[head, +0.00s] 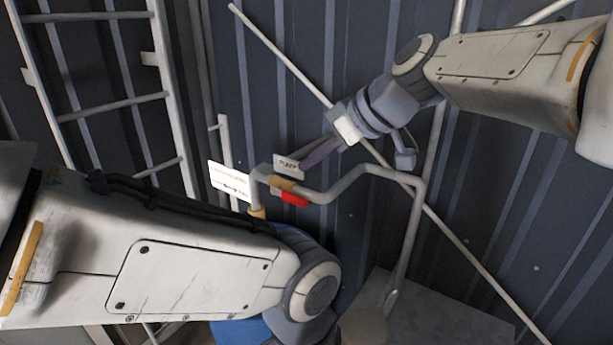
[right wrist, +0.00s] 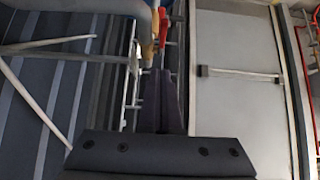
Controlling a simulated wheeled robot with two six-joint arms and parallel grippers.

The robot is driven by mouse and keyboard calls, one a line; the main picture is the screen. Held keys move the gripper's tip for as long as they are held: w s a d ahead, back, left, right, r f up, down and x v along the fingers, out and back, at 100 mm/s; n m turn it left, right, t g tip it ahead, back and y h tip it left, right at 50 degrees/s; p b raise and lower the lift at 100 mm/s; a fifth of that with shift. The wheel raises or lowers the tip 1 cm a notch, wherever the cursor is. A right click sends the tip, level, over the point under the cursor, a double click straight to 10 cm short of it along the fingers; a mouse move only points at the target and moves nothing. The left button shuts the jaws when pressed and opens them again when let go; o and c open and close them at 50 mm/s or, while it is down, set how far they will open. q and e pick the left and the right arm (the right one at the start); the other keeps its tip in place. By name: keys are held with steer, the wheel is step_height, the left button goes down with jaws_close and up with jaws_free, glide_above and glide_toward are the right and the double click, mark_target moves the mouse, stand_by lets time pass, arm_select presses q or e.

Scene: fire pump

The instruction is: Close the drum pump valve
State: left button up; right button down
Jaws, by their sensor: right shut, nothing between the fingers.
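The drum pump valve is a brass body (head: 283,185) with a red handle (head: 295,199) on a grey bent pipe (head: 345,183). The handle lies roughly along the pipe. My right gripper (head: 306,160) is shut and empty, just above and behind the valve in the head view, beside the small PUMP label (head: 288,165). I cannot tell whether it touches anything. In the right wrist view, its dark fingers (right wrist: 161,75) point toward the red handle (right wrist: 163,30) and the brass parts (right wrist: 149,52). My left arm crosses the lower left; its gripper is not in view.
A blue drum (head: 240,331) stands below, mostly hidden by my left arm. A white arrow sign (head: 229,181) is left of the valve. A ladder (head: 110,100) and a dark corrugated wall (head: 290,60) with diagonal braces stand behind. A grey door (right wrist: 235,110) shows in the wrist view.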

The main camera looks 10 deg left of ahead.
mark_target(305, 198)
steer(key=f, duration=0.1)
steer(key=a+f+p, duration=0.1)
steer(key=f, duration=0.2)
steer(key=shift+w+a+f, duration=0.25)
steer(key=shift+w+f, duration=0.05)
steer(key=shift+f, duration=0.55)
steer(key=f+y+b, duration=0.1)
steer(key=b, duration=0.6)
steer(key=f+t+y+b, duration=0.1)
steer(key=b, duration=0.7)
steer(key=shift+s+d+f+y+b, duration=0.1)
steer(key=shift+d+f+y+b, duration=0.2)
steer(key=shift+d+y, duration=0.1)
steer(key=shift+r, duration=0.3)
